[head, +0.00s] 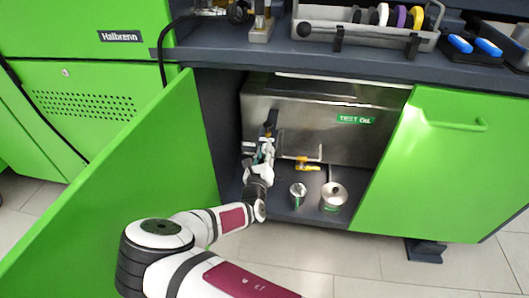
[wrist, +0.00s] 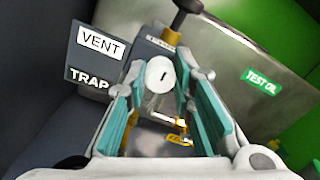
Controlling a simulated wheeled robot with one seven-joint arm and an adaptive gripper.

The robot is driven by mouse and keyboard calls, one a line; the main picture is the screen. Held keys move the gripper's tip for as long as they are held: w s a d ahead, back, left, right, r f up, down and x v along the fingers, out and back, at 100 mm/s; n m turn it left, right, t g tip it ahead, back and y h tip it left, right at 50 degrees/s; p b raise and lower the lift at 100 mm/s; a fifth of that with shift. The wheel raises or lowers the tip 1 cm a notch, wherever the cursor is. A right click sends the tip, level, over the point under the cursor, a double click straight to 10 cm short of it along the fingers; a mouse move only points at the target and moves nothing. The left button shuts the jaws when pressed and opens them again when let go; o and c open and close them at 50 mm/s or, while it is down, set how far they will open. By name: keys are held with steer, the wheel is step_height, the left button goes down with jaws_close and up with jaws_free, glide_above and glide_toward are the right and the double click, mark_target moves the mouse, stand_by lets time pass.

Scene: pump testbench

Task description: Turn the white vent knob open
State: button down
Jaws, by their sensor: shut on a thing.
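The white vent knob (wrist: 159,76) shows in the wrist view as a round white disc with a short dark, nearly upright mark. It sits between the tips of my gripper (wrist: 160,88), whose teal-lined fingers are shut on it from left and right. In the head view my gripper (head: 266,148) reaches into the open cabinet, at the left end of the steel test oil tank (head: 325,121). The knob cannot be made out clearly there. A VENT label (wrist: 101,43) and a TRAP label (wrist: 89,79) are on a dark plate left of the knob.
A yellow-handled valve (head: 307,165) is right of my gripper, with a small can (head: 298,194) and a larger can (head: 334,196) on the cabinet floor. A dark-handled fitting (wrist: 186,12) rises just beyond the knob.

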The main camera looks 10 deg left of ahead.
steer(key=shift+r+m+p, duration=0.1)
steer(key=shift+m+p, duration=0.3)
steer(key=shift+p, duration=0.3)
steer(key=m+p, duration=0.8)
steer(key=m, duration=0.3)
steer(key=m+p, duration=0.9)
steer(key=m, duration=0.3)
steer(key=shift+d+f, duration=0.2)
steer(key=c, duration=1.4)
jaws_free()
steer(key=shift+o, duration=0.2)
